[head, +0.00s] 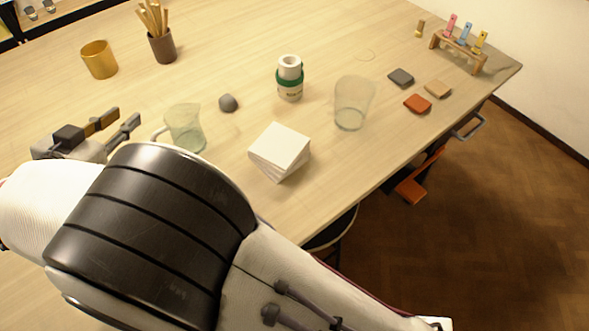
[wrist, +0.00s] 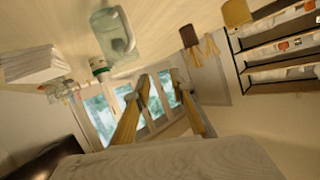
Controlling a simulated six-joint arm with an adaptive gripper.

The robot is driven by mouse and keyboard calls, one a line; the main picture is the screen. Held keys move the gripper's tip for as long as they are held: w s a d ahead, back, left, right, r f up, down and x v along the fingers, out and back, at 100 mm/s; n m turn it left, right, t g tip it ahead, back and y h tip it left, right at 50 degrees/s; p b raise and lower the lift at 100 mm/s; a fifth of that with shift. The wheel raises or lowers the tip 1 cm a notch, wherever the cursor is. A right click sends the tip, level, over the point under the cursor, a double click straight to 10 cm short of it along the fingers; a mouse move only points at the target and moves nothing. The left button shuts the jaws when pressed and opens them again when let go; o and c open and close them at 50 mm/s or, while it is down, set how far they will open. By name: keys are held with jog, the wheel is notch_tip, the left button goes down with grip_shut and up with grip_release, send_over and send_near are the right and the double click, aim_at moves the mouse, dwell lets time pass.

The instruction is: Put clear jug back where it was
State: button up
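The clear jug (head: 188,130) stands upright on the table, left of the white stack, with its handle on its left side. It also shows in the wrist view (wrist: 115,35), near the top and beyond my fingers. My gripper (head: 128,116) is left of the jug in the head view, near its handle but apart from it. In the wrist view my gripper (wrist: 160,77) has its two fingers spread, with nothing between them. A thin faint ring (head: 365,54) marks the bare table at the back right. My arm covers the near part of the table.
A clear glass (head: 354,102), a green-banded white roll or bottle (head: 290,80), a white stack (head: 279,150) and a grey lump (head: 228,103) stand near the jug. A gold cup (head: 99,60) and a brush cup (head: 162,46) stand behind. Small tiles (head: 417,103) lie at right.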

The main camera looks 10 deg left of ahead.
jog(key=w+d+r+n+y, duration=0.1)
jog(key=w+d+r+y, duration=0.2)
jog(key=w+d+r, duration=0.35)
jog(key=w+d+r+n+y, duration=0.1)
jog(key=w+d+r+y, duration=0.25)
jog(key=w+r, duration=0.6)
jog(key=s+d+r+n+y, duration=0.1)
jog(key=s+d+r+y, duration=0.2)
jog(key=d, duration=0.5)
jog(key=s+d+f+g+h, duration=0.2)
jog(key=s+d+f, duration=0.3)
jog(key=s+d, duration=0.4)
jog(key=s+d+f+g+h, duration=0.3)
jog(key=s+d+f, duration=0.3)
jog(key=d, duration=1)
jog(key=s+d+f+g+h, duration=0.3)
jog(key=s+d+f, duration=0.3)
jog(key=s+d, duration=0.6)
jog(key=shift+s+d+m+h, duration=0.15)
jog(key=shift+d+m+h, duration=0.15)
jog(key=shift+h, duration=0.25)
